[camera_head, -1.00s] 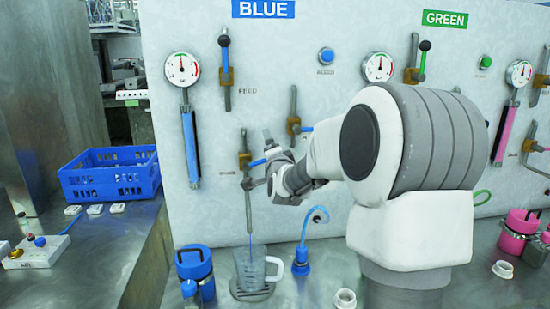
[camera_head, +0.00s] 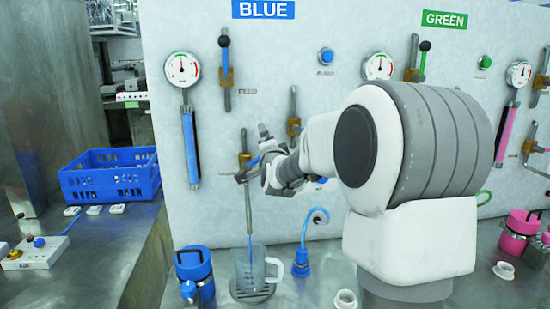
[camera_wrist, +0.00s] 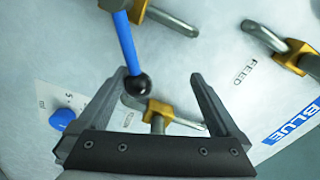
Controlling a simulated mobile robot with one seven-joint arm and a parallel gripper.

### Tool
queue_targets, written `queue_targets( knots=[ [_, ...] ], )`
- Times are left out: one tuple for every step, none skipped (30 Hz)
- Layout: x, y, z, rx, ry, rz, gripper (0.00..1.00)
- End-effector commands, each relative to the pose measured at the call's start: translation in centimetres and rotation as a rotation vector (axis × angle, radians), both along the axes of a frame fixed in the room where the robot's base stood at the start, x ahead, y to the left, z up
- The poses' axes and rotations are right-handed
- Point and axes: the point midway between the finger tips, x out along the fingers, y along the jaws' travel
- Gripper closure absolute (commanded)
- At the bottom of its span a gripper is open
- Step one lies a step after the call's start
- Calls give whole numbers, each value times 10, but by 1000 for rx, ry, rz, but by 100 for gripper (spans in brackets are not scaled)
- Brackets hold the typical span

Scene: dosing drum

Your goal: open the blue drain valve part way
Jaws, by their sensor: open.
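The blue drain valve (camera_head: 245,160) is on the panel in the BLUE section, above a vertical outlet pipe (camera_head: 249,210). My gripper (camera_head: 250,172) is right at it and partly covers it. In the wrist view, the drain valve's blue lever (camera_wrist: 126,45) comes down from the top and ends in a black ball knob (camera_wrist: 138,84). The knob appears between the open fingers of my gripper (camera_wrist: 160,74), closer to the left finger. I cannot tell whether it touches. The outlet pipe ends over a clear jug (camera_head: 250,265) standing on a round drain grate.
The feed valve (camera_head: 226,70) is above, and another brass valve (camera_head: 293,125) is to the right. A gauge (camera_head: 182,68), a blue bottle (camera_head: 194,268) and a blue hose fitting (camera_head: 301,262) are nearby. A blue crate (camera_head: 110,174) stands on the left bench.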

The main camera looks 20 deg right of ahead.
Motion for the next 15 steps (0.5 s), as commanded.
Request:
queue_targets(
  knots=[
    [1, 3, 3, -1, -3, 3, 0],
    [1, 4, 4, -1, -4, 4, 0],
    [1, 4, 5, -1, -4, 4, 0],
    [1, 5, 6, 0, -4, 4, 0],
    [1, 5, 6, 0, -4, 4, 0],
    [1, 5, 6, 0, -3, 3, 0],
    [1, 5, 7, 0, -4, 2, 0],
    [1, 5, 7, 0, -4, 2, 0],
    [1, 5, 7, 0, -4, 2, 0],
    [1, 4, 6, 0, -4, 2, 0],
    [1, 4, 6, 0, -4, 2, 0],
    [1, 4, 6, -1, -3, 2, 0],
    [1, 4, 6, -1, -3, 2, 0],
    [1, 4, 6, -1, -3, 2, 0],
    [1, 4, 5, -1, -3, 2, 0]
  ],
)
